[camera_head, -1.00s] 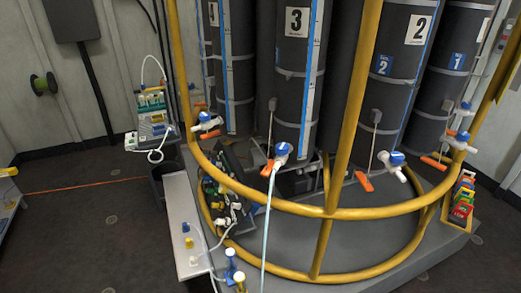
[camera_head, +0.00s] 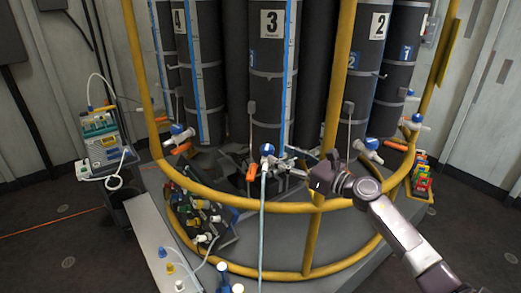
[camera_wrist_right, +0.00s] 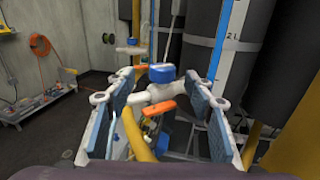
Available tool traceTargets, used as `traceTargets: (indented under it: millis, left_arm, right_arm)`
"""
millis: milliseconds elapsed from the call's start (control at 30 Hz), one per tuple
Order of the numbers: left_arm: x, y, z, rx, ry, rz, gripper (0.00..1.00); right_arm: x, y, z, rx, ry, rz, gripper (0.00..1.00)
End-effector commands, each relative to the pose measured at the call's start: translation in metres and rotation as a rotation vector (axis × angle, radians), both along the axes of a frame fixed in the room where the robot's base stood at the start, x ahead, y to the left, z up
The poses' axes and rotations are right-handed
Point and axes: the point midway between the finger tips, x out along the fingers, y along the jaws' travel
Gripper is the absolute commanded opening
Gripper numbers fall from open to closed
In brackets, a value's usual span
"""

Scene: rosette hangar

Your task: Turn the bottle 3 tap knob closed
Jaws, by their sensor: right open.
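Bottle 3 (camera_head: 265,75) is a tall dark cylinder with a white "3" label and a blue level strip. Its tap has a blue cap (camera_head: 267,149) and an orange lever knob (camera_head: 252,172) at its foot. A pale hose hangs from the tap. My right gripper (camera_head: 284,164) reaches in from the right, close beside this tap. In the right wrist view, the open fingers stand on either side of a tap with a blue cap (camera_wrist_right: 162,74) and an orange knob (camera_wrist_right: 160,107). No grip on the knob shows. My left gripper is not in view.
A yellow guard rail (camera_head: 240,202) curves in front of the bottles, with an upright post (camera_head: 337,75) right of bottle 3. Bottle 2 (camera_head: 365,75) and its tap (camera_head: 368,148) stand to the right. A grey bench (camera_head: 150,225) and cluttered parts (camera_head: 200,215) lie at lower left.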

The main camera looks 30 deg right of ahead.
Motion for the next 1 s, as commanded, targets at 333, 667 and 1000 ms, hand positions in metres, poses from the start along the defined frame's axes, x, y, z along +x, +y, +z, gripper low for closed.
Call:
traceTargets:
  millis: [333, 667, 1000]
  left_arm:
    - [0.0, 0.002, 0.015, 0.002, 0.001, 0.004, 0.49]
    - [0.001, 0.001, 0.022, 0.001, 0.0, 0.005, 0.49]
    - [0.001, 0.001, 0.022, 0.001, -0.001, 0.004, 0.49]
  right_arm:
    - [0.042, 0.012, 0.003, 0.006, -0.002, -0.002, 0.49]
    - [0.071, 0.02, 0.0, 0.005, 0.001, -0.002, 0.49]
    - [0.073, 0.021, -0.001, 0.005, 0.001, -0.001, 0.44]
